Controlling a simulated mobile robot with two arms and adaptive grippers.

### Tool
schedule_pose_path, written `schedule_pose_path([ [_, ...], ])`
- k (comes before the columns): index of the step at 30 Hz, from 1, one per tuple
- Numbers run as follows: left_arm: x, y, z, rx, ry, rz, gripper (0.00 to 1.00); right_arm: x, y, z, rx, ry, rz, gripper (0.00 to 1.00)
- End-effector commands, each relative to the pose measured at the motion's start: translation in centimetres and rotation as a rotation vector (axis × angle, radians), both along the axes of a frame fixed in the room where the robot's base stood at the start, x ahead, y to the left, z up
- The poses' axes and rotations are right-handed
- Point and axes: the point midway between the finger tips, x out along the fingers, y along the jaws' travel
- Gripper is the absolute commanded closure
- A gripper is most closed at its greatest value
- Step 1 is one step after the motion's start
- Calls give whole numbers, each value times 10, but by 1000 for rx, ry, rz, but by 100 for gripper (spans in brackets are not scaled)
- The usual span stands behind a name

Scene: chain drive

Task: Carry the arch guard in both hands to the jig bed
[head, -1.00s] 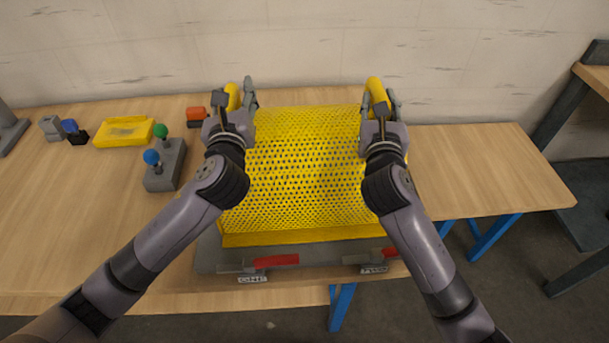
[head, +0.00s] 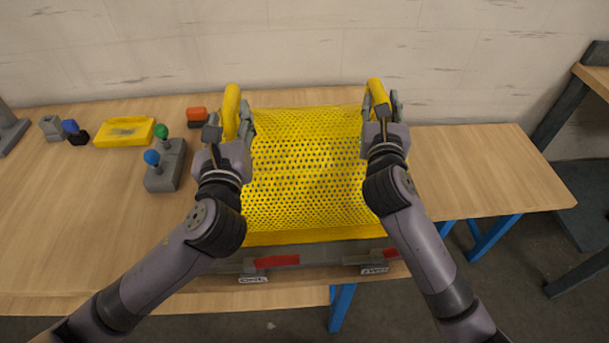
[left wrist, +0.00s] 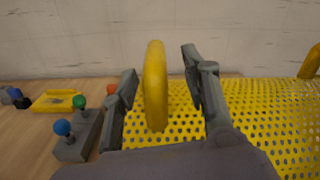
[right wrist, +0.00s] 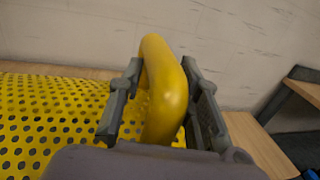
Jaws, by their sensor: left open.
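The arch guard (head: 305,175) is a yellow perforated sheet standing on a grey base on the bench, with a yellow loop handle at each upper side. My left gripper (head: 240,130) is open, its fingers apart on either side of the left handle (left wrist: 155,85), with gaps visible. My right gripper (head: 387,108) has its fingers on either side of the right handle (right wrist: 165,95). The handle nearly fills the space between the right fingertips, and I cannot tell whether they press on it.
The grey base (head: 325,255) has red marks and small labels at the front. A grey block (head: 165,165) with blue and green knobs, a yellow tray (head: 124,131) and an orange-topped part (head: 196,115) lie to the left. The bench (head: 480,165) is clear on the right.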

Motion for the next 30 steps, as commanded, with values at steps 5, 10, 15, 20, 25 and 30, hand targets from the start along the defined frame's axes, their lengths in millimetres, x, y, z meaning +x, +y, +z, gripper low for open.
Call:
schedule_pose_path([
  [5,-2,0,0,0,0,1,58,-19,2,-1,-2,0,0,69],
  [10,-2,0,0,0,0,1,58,-55,6,-1,1,1,3,69],
  [15,-2,0,0,0,0,1,58,-89,10,-1,0,1,2,69],
  [20,-2,0,0,0,0,1,58,-111,12,-1,0,2,2,69],
  [25,-2,0,0,0,0,1,58,-119,13,0,0,0,0,69],
  [30,-2,0,0,0,0,1,58,-119,13,0,0,0,0,69],
])
